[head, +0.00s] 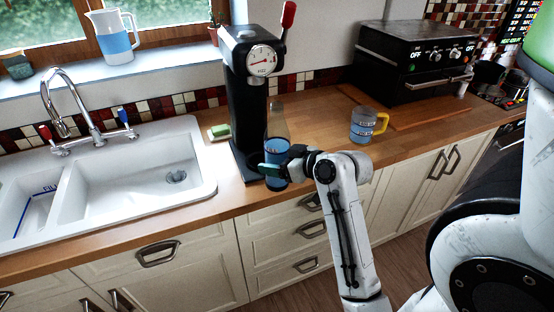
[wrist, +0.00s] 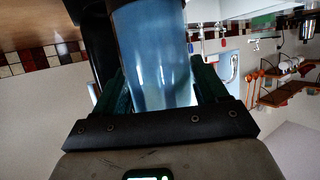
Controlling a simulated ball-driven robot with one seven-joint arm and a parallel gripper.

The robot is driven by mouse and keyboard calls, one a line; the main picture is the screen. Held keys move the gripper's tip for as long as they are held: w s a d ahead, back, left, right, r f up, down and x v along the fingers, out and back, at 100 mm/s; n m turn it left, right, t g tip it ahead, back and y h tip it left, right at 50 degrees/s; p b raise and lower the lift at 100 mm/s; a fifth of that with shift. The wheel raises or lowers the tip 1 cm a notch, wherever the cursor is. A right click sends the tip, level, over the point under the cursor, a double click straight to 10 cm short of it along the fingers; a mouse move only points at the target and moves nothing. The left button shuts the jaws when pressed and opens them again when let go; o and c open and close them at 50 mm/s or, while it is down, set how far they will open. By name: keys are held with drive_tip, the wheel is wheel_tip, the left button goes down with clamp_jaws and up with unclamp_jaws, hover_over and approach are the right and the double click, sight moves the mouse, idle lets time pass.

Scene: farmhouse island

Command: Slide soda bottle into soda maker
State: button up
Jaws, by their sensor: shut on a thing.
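The soda maker (head: 244,100) is a tall black machine with a round gauge and a red lever on top, standing on the counter right of the sink. The soda bottle (head: 277,124) is clear with blue liquid and stands upright close in front of the soda maker, slightly right of its column. My gripper (head: 274,172) is shut around the lower part of the bottle. In the wrist view the bottle (wrist: 152,50) fills the space between the green fingers. Whether the bottle's neck touches the soda maker I cannot tell.
A mug with a yellow handle (head: 364,125) stands on the counter to the right. A black oven (head: 415,60) is behind it. A green sponge (head: 219,131) lies left of the soda maker. The white sink (head: 130,185) is at the left.

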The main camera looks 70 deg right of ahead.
drive_tip(key=shift+f+b, duration=0.85)
drive_tip(key=shift+f, duration=0.5)
drive_tip(key=shift+w+d+r, duration=0.15)
drive_tip(key=shift+w+d, duration=0.05)
drive_tip(key=shift+d, duration=0.05)
drive_tip(key=shift+w+d, duration=0.15)
drive_tip(key=shift+d, duration=0.05)
drive_tip(key=shift+f, duration=0.2)
drive_tip(key=shift+w+d, duration=0.65)
drive_tip(key=shift+d, duration=0.15)
drive_tip(key=shift+w+d+p, duration=0.3)
drive_tip(key=shift+w+d, duration=0.45)
drive_tip(key=shift+d, duration=0.2)
